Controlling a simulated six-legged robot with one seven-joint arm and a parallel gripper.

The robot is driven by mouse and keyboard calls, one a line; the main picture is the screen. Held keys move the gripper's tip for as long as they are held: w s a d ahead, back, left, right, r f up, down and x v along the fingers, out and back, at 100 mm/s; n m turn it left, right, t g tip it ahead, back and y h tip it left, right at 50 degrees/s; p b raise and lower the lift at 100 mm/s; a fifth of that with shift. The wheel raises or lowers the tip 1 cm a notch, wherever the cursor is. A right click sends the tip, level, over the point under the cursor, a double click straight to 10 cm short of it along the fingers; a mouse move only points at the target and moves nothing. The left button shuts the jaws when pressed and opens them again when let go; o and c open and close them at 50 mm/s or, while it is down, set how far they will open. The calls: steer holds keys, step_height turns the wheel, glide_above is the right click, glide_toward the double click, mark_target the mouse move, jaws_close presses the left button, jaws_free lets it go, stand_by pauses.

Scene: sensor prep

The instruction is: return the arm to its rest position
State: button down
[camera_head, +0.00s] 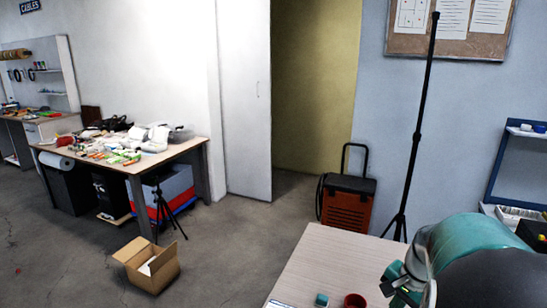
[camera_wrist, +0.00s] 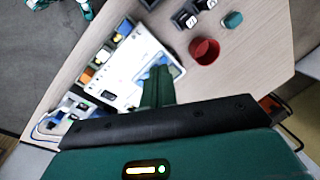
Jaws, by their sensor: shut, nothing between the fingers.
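My gripper (camera_wrist: 157,82) shows in the wrist view with its green fingers together and nothing between them. In the head view, my teal and grey arm fills the lower right corner; the fingers cannot be made out there. The table (camera_head: 330,262) shows at the bottom of that view, with the red cup (camera_head: 355,300) at the frame's lower edge.
A teal block (camera_wrist: 232,20) and black pieces (camera_wrist: 185,18) lie near the cup. Beyond the table stand a thin black pole stand (camera_head: 417,130) and an orange case (camera_head: 346,205). An open cardboard box (camera_head: 150,270) sits on the floor, left. Floor between is clear.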

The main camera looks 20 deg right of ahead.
steer(key=w+a+r+n+t, duration=0.1)
steer(key=a+r+n, duration=0.3)
steer(key=a, duration=0.5)
steer(key=w+a+r+n+t, duration=0.1)
steer(key=a+r+n, duration=0.25)
steer(key=a, duration=0.45)
steer(key=s+a+r+n, duration=0.1)
steer(key=s+a+n, duration=0.1)
steer(key=a, duration=0.4)
steer(key=s+a+r+n+t, duration=0.1)
steer(key=s+a+r+n, duration=0.1)
steer(key=a+n, duration=0.3)
steer(key=shift+s+a+t+h, duration=0.3)
steer(key=shift+a+h, duration=0.1)
steer(key=shift+a, duration=0.25)
steer(key=shift+n, duration=0.25)
